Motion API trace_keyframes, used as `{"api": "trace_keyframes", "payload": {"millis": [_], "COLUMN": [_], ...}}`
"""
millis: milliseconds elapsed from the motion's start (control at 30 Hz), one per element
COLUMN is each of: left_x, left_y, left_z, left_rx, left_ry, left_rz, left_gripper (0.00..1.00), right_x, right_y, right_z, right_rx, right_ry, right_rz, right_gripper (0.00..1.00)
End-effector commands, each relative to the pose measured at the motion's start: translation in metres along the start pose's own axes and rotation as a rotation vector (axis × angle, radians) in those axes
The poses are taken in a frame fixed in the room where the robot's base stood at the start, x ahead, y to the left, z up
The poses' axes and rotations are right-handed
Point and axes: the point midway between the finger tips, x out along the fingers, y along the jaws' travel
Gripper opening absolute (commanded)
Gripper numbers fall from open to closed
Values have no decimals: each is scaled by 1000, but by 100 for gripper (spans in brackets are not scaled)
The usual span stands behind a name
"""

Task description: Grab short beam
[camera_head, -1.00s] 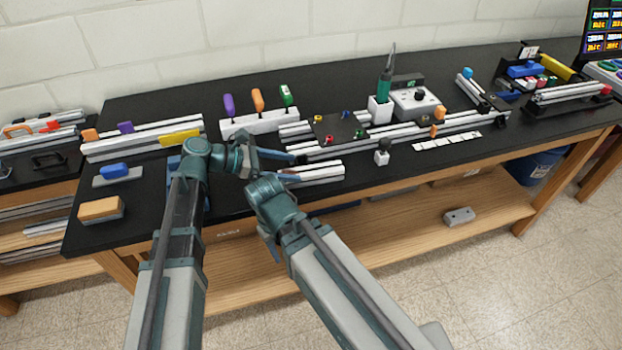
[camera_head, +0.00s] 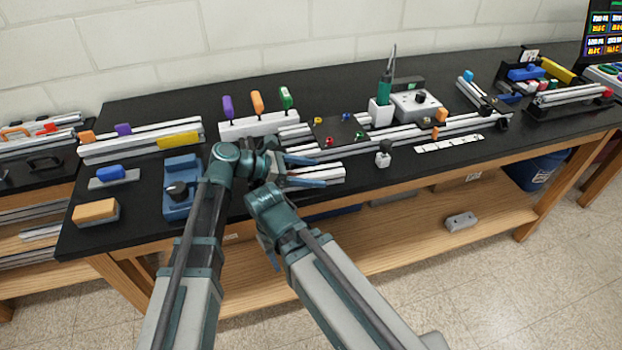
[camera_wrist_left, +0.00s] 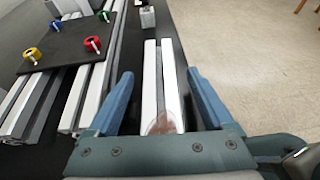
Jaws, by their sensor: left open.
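The short beam (camera_head: 332,173) is a short pale slotted extrusion lying on the black bench near its front edge. In the left wrist view the beam (camera_wrist_left: 150,75) runs lengthwise between the fingers, with a reddish-brown patch near its close end. My left gripper (camera_head: 318,172) is open over the beam, one finger on each side. In the left wrist view the left gripper (camera_wrist_left: 159,76) shows gaps between both fingers and the beam. My right arm is folded in front of the bench; its gripper (camera_head: 272,258) is mostly hidden behind the arm.
Longer extrusions (camera_head: 400,135) and a dark plate (camera_head: 338,130) with coloured knobs lie just behind the beam. A small grey block with a black knob (camera_head: 383,155) stands to its right. A blue fixture (camera_head: 181,185) sits to the left.

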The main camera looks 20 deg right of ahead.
Motion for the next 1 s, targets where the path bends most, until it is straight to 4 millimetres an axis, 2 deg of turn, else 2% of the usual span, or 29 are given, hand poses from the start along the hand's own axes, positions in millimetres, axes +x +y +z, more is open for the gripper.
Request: {"api": "trace_keyframes", "payload": {"millis": [33, 67, 500, 1000], "left_x": [0, 0, -1, -2], "left_y": [0, 0, 0, 0], "left_z": [0, 0, 0, 4], "left_rx": [0, 0, 0, 0], "left_ry": [0, 0, 0, -1], "left_rz": [0, 0, -1, -1], "left_gripper": [85, 80, 0, 0], "right_x": [0, 0, 0, -5], "right_y": [0, 0, 0, 0], "right_z": [0, 0, 0, 0], "right_rx": [0, 0, 0, 0], "right_ry": [0, 0, 0, 0], "right_rz": [0, 0, 0, 0], "right_gripper": [50, 50, 50, 50]}}
